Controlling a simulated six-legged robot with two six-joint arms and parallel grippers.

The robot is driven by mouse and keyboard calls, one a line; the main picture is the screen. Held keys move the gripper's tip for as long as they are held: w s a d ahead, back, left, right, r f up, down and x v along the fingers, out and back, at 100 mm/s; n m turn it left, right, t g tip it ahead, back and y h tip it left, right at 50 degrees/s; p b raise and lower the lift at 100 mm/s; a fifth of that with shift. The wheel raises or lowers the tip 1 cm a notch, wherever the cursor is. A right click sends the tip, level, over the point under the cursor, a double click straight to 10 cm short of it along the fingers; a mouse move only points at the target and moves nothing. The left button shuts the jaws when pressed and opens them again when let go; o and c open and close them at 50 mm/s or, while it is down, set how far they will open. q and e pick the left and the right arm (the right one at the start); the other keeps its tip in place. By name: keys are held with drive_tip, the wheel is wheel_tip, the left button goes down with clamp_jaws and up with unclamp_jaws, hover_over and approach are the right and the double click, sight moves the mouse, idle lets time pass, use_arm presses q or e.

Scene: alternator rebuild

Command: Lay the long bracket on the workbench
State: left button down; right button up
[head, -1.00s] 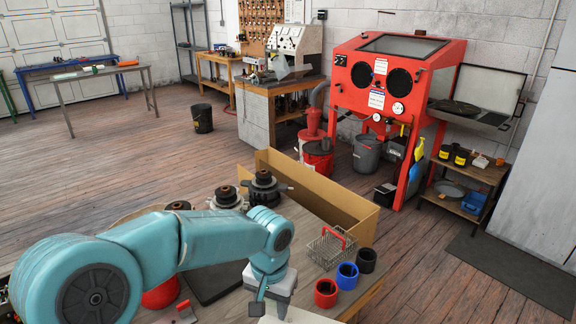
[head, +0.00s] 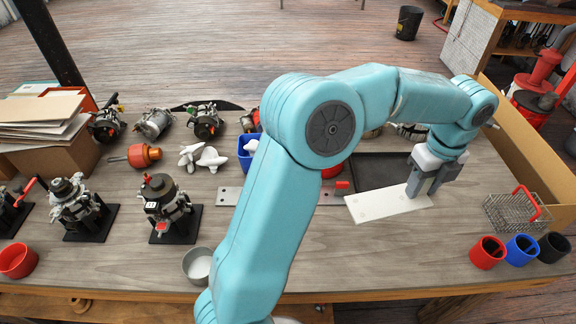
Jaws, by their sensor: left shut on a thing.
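The long bracket (head: 380,205) is a pale, flat plate with small holes, at right of centre in the head view. My left gripper (head: 420,190) points down and is shut on its right end. The bracket looks level and low over the workbench (head: 400,262); I cannot tell whether it touches the top. Its far edge lies in front of the dark tray (head: 375,172). The gripper fingers hide part of its right end. My right gripper is out of view.
A wire basket (head: 512,212) and red (head: 487,252), blue (head: 521,249) and black (head: 553,247) cups stand to the right. A grey strip with holes (head: 229,196) lies left, partly behind my arm. Alternators fill the left side. Bare wood shows in front of the bracket.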

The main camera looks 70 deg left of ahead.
use_arm(q)
drive_tip(key=shift+w+a+m, duration=0.1)
drive_tip(key=shift+a+m, duration=0.25)
drive_tip(key=shift+m, duration=0.65)
drive_tip(key=shift+a, duration=0.25)
hover_over(390, 238)
wheel_tip(390, 238, down, 19)
drive_tip(key=shift+f+b, duration=0.1)
drive_tip(key=shift+b, duration=0.35)
drive_tip(key=shift+f, duration=0.45)
drive_tip(key=shift+r, duration=0.1)
drive_tip(key=c, duration=0.6)
unclamp_jaws()
drive_tip(key=shift+f, duration=0.25)
drive_tip(key=shift+c, duration=0.2)
drive_tip(key=shift+r, duration=0.1)
